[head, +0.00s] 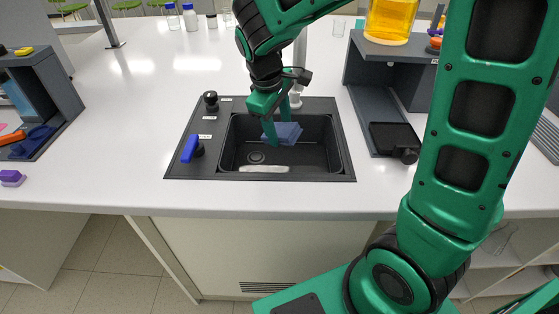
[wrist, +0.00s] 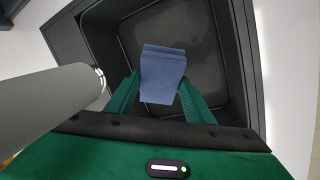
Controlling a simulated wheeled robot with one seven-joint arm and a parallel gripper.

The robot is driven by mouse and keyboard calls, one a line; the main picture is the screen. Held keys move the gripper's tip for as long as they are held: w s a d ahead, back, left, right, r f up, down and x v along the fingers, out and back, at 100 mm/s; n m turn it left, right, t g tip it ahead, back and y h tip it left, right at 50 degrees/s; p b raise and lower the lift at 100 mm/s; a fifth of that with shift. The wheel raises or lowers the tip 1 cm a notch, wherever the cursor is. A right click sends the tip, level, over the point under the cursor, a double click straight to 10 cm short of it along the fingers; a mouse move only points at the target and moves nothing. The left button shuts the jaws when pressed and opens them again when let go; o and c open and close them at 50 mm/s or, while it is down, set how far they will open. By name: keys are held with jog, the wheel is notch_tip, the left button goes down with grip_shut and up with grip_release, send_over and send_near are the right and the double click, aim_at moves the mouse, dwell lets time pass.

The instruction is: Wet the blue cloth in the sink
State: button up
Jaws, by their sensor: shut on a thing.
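The blue cloth (head: 287,131) hangs from my gripper (head: 271,125) inside the dark sink (head: 318,165). In the wrist view, the cloth (wrist: 163,73) sits between the two green fingers of my gripper (wrist: 160,92), which is shut on it. The cloth is over the sink basin (wrist: 112,38). I cannot tell whether it touches the basin floor. The faucet shows as a pale tube (wrist: 60,105) at the left of the wrist view, beside my gripper. No water stream is visible.
A blue lever (head: 190,148) and a black knob (head: 211,100) stand on the sink's left rim. Grey shelf units stand at the left (head: 62,95) and right (head: 362,85). A yellow-filled beaker (head: 390,20) stands on the right one. The white counter (head: 120,150) left of the sink is clear.

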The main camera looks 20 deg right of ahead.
aim_at(279, 131)
jog(key=shift+r, duration=3.2)
jog(key=shift+r, duration=0.1)
jog(key=shift+r, duration=1.95)
jog(key=c, duration=0.4)
